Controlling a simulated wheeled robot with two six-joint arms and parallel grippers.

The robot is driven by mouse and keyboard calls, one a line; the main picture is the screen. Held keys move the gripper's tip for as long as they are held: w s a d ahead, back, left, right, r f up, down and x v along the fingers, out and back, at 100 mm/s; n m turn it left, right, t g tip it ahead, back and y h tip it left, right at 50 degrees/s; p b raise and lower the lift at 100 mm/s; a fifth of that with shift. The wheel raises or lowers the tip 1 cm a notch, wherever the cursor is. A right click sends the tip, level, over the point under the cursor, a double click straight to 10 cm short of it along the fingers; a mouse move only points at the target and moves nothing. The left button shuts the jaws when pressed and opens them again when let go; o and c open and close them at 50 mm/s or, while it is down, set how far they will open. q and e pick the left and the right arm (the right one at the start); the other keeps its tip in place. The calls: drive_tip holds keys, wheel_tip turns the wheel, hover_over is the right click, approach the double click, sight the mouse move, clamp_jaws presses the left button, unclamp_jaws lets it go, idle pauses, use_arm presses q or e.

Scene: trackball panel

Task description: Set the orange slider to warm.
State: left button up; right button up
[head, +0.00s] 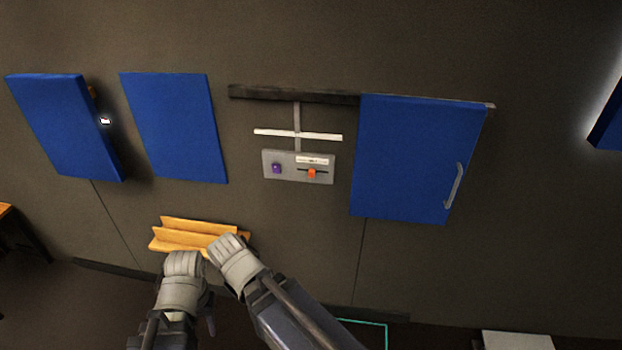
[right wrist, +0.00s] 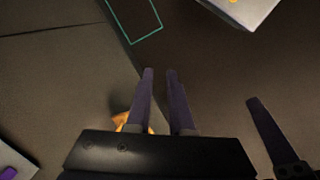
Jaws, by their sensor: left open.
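The orange slider (head: 312,173) sits near the middle of its dark horizontal slot, on a small grey panel (head: 293,177) on the wall in the head view. A white label (head: 312,160) is above the slot, too small to read. A purple control (head: 277,168) is left of the slider. My left gripper (head: 211,325) is low in the head view, below and left of the panel, mostly hidden by its wrist; it is open and away from the slider. In the right wrist view, my right gripper (right wrist: 160,72) shows two fingers with a narrow empty gap.
A yellow stepped shelf (head: 195,235) is on the wall just beyond my wrists. A blue door with a handle (head: 420,160) is right of the panel. A white bar (head: 297,134) crosses above the panel. A teal outline (head: 385,335) marks the floor. The wall before the panel is clear.

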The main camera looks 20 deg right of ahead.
drive_tip(key=o, duration=0.3)
drive_tip(key=w+d+f+n+t+h+b, duration=0.1)
drive_tip(key=w+d+n+t+h+b, duration=0.2)
drive_tip(key=w+d, duration=0.5)
drive_tip(key=shift+w+d+f+n+t+b, duration=0.15)
drive_tip(key=shift+d+f+n+t+b, duration=0.2)
drive_tip(key=shift+d+n, duration=0.1)
drive_tip(key=shift+o, duration=1)
drive_tip(key=w+d+r+n+t+h+b, duration=0.3)
drive_tip(key=w+d+n, duration=0.2)
drive_tip(key=d, duration=0.3)
drive_tip(key=shift+w+d+t+b, duration=0.2)
drive_tip(key=shift+w+t+b, duration=0.2)
drive_tip(key=shift+w, duration=0.45)
drive_tip(key=n+t+h+b, duration=0.2)
drive_tip(key=n+t+b, duration=0.4)
drive_tip(key=n, duration=1)
approach(311, 175)
drive_tip(key=shift+t, duration=0.45)
drive_tip(key=shift+f+p+x, duration=0.1)
drive_tip(key=shift+p+x, duration=0.1)
drive_tip(key=shift+x, duration=1.95)
drive_tip(key=shift+f+p+x, duration=0.15)
drive_tip(key=shift+p+x, duration=0.05)
drive_tip(key=shift+x, duration=1.95)
drive_tip(key=shift+s+d, duration=0.15)
drive_tip(key=shift+c, duration=0.2)
clamp_jaws()
